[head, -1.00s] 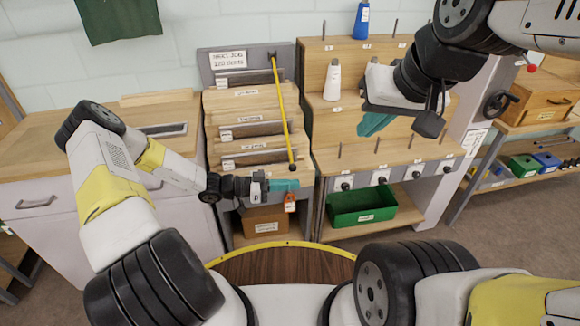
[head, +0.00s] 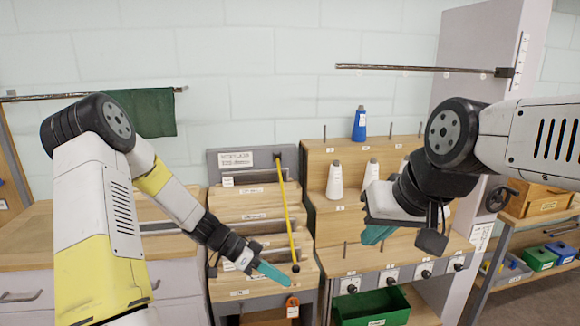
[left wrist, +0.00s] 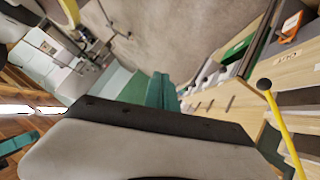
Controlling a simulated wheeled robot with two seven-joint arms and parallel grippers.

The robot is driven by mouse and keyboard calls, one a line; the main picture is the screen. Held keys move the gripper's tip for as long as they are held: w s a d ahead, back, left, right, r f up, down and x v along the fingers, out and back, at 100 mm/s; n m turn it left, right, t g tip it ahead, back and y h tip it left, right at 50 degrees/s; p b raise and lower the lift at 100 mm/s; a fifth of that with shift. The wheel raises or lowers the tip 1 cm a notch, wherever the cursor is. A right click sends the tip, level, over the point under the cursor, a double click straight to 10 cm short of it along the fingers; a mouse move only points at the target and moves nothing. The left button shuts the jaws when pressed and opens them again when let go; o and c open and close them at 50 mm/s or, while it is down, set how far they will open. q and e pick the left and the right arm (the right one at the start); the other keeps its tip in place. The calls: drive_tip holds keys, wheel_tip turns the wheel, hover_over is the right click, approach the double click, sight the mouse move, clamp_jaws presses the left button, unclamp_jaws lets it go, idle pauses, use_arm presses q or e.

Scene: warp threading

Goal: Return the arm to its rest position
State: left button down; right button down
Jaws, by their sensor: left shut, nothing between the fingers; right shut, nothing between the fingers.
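My left gripper (head: 274,272) has teal fingers and is shut and empty. It is in front of the lower part of the stepped wooden rack (head: 252,188), left of the lower end of the yellow rod (head: 287,215). In the left wrist view its teal fingers (left wrist: 160,92) show together, and the yellow rod (left wrist: 285,130) is at the right. My right gripper (head: 376,235) is shut and empty, in front of the wooden cone stand (head: 325,225). Its fingers are partly hidden by its wrist.
White cones (head: 335,180) and a blue cone (head: 360,124) stand on the cone stand. A green bin (head: 372,308) is below it. An orange tag (head: 292,307) hangs at the rack's front. A horizontal bar (head: 420,68) sticks out above. A wooden counter (head: 30,235) is at the left.

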use_arm(q)
drive_tip(key=s+a+r+n+t+y, duration=0.2)
drive_tip(key=s+a+r+n+y, duration=0.1)
drive_tip(key=r, duration=0.5)
drive_tip(key=s+a+r+n+t+y, duration=0.3)
drive_tip(key=s+a+r+n, duration=0.1)
drive_tip(key=s+r+n, duration=0.2)
drive_tip(key=s+a+r+n+t+y, duration=0.2)
drive_tip(key=s+a+r+n, duration=0.2)
drive_tip(key=s+r, duration=0.3)
wheel_tip(320, 180, up, 4)
drive_tip(key=shift+a+f+t+y, duration=0.1)
drive_tip(key=shift+a+t+y, duration=0.25)
drive_tip(key=shift+t+y, duration=0.05)
